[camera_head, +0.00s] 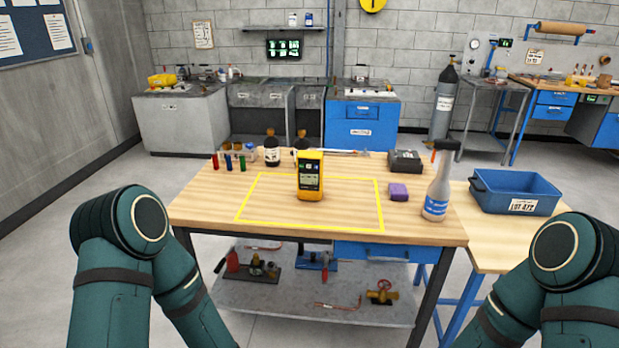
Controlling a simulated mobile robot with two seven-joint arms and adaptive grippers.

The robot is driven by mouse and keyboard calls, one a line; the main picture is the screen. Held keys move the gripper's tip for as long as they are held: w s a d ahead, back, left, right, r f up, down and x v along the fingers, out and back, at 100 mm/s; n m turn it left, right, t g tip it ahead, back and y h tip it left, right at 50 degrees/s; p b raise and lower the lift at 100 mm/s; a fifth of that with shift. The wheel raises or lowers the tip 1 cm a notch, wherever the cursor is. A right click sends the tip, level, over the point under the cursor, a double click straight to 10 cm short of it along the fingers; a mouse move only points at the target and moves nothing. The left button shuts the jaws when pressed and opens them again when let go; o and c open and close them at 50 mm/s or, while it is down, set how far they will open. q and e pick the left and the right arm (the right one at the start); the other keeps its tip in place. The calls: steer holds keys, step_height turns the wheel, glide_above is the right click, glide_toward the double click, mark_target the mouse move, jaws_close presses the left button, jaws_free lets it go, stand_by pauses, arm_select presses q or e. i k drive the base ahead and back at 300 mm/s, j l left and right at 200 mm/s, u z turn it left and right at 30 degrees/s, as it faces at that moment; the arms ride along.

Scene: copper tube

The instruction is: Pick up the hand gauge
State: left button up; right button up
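The hand gauge (311,187) is a yellow handheld meter with a dark screen. It stands upright on the wooden workbench (210,207), inside the yellow taped rectangle (282,224), near its middle. Nothing touches it from my side. My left arm shows at the lower left and my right arm at the lower right. Both are bent low in front of the bench, and their grippers are outside the picture.
A spray bottle (437,195) and a purple block (398,192) stand right of the gauge. Dark bottles (272,149) and small coloured cylinders (228,161) are behind it. A black box (405,161) lies at the back right. A blue bin (487,193) sits on a side table.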

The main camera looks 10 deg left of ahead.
mark_target(310, 182)
steer(key=i+j, duration=0.35)
steer(key=i, duration=0.2)
steer(key=i+j, duration=0.3)
steer(key=i, duration=0.25)
